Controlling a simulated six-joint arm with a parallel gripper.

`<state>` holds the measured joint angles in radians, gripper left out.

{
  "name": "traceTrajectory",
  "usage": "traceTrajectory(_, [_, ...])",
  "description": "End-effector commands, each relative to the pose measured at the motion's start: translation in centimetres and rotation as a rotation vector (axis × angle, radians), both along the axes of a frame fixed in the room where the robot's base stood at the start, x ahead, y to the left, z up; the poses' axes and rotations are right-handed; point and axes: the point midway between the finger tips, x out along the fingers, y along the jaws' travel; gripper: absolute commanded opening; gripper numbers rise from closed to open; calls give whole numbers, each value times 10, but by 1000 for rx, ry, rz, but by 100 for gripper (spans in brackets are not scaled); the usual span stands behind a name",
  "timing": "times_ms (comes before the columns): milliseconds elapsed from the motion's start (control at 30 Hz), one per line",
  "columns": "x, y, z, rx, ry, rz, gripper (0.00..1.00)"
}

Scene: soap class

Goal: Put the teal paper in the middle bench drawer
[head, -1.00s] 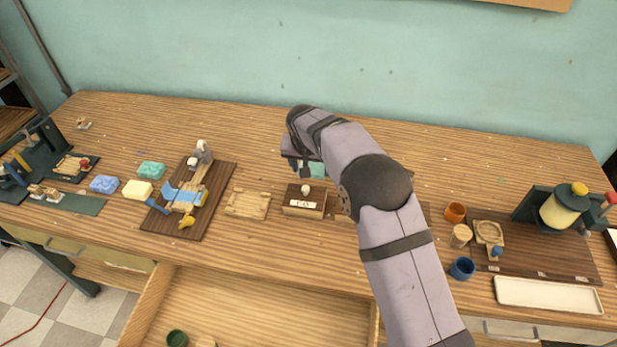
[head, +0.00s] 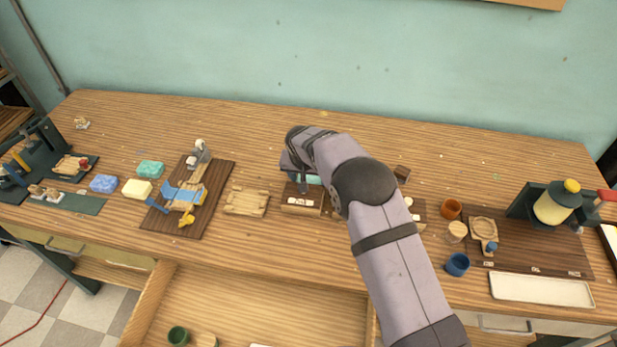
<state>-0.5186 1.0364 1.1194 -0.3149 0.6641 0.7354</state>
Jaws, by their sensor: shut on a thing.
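My gripper (head: 304,186) is over the middle of the bench, mostly hidden behind my arm. It is shut on a small teal piece, which I take to be the teal paper (head: 314,180); only a strip of it shows. The gripper is just above or behind a small wooden box with a white label (head: 301,201); I cannot tell whether they touch. The middle bench drawer (head: 255,297) is pulled open at the front, below and in front of the gripper. A green cup (head: 178,337) and a pale round thing (head: 206,341) are in its near left part.
Left of the box are a pale wooden tray (head: 246,201), a dark board (head: 217,217) with a blue and yellow device, and several soap bars (head: 137,189). Cups (head: 457,264), a white tray (head: 541,289) and a lantern-like device (head: 556,204) stand right. The drawer's middle is mostly clear.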

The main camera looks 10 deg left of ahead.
Motion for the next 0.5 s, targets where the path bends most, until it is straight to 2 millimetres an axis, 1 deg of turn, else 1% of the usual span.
traceTrajectory(133, [0,0,-4,0,0,0,39])
traceTrajectory(167, [0,0,-4,0,0,0,65])
traceTrajectory(200, [0,0,-3,0,0,0,75])
traceTrajectory(233, [0,0,-3,0,0,0,82])
traceTrajectory(500, [0,0,-2,0,0,0,82])
